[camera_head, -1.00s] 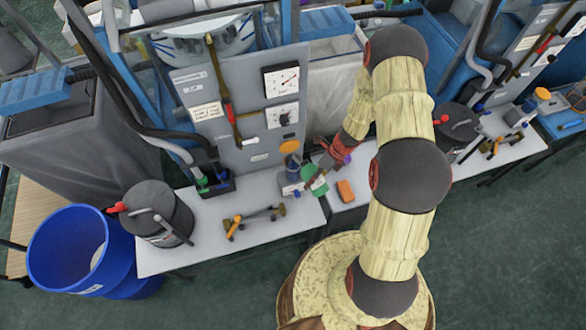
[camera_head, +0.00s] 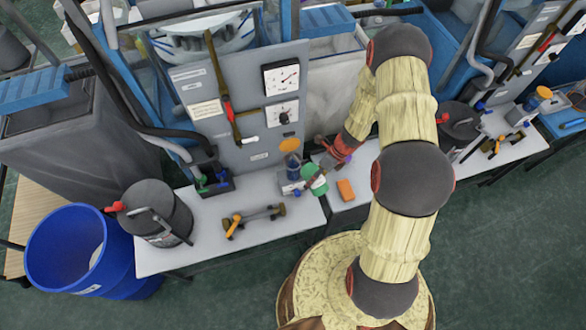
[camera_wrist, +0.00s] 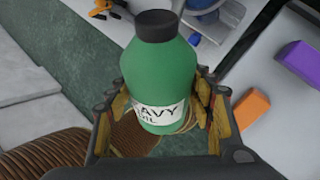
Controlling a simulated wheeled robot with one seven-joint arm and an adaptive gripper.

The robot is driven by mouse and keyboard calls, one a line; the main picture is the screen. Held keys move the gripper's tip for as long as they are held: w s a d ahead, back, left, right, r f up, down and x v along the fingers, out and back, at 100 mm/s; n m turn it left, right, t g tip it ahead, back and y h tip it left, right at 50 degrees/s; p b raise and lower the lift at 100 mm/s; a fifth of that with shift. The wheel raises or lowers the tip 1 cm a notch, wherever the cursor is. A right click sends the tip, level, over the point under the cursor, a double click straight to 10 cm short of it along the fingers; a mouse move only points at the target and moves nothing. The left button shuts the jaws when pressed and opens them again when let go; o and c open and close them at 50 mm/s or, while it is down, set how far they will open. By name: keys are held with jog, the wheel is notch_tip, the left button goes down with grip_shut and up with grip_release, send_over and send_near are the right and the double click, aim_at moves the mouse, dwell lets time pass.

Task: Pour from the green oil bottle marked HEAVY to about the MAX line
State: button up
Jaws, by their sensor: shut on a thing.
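The green oil bottle (camera_wrist: 160,75) is in my gripper (camera_wrist: 162,98), between the two fingers in the wrist view. Its dark top points up the picture, and its white label reads "AVY" over "OIL", partly cut off. In the head view the bottle (camera_head: 312,172) is small, beside a small reservoir (camera_head: 292,164) with an orange lid (camera_head: 289,145) on a grey base. The bottle appears apart from the reservoir. No MAX line is legible, and no flowing oil is visible.
An orange block (camera_head: 346,190) lies on the right bench, with a purple block (camera_wrist: 301,62) near it in the wrist view. A dark lidded pot (camera_head: 155,210) and an orange-and-black tool (camera_head: 252,218) are on the left bench. A grey gauge panel (camera_head: 240,130) rises behind.

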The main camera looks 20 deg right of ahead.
jog(key=shift+f+t+y+b, duration=0.3)
jog(key=shift+f+t+b, duration=0.6)
jog(key=shift+b, duration=2.55)
jog(key=shift+w+f+n+t+y+b, duration=0.15)
jog(key=shift+f+n+t+y+b, duration=0.4)
jog(key=shift+b, duration=1.5)
jog(key=shift+w+f+m+t+h+b, duration=0.2)
jog(key=shift+f+b, duration=0.6)
jog(key=shift+b, duration=1.25)
jog(key=shift+s+a, duration=0.1)
jog(key=shift+a, duration=0.05)
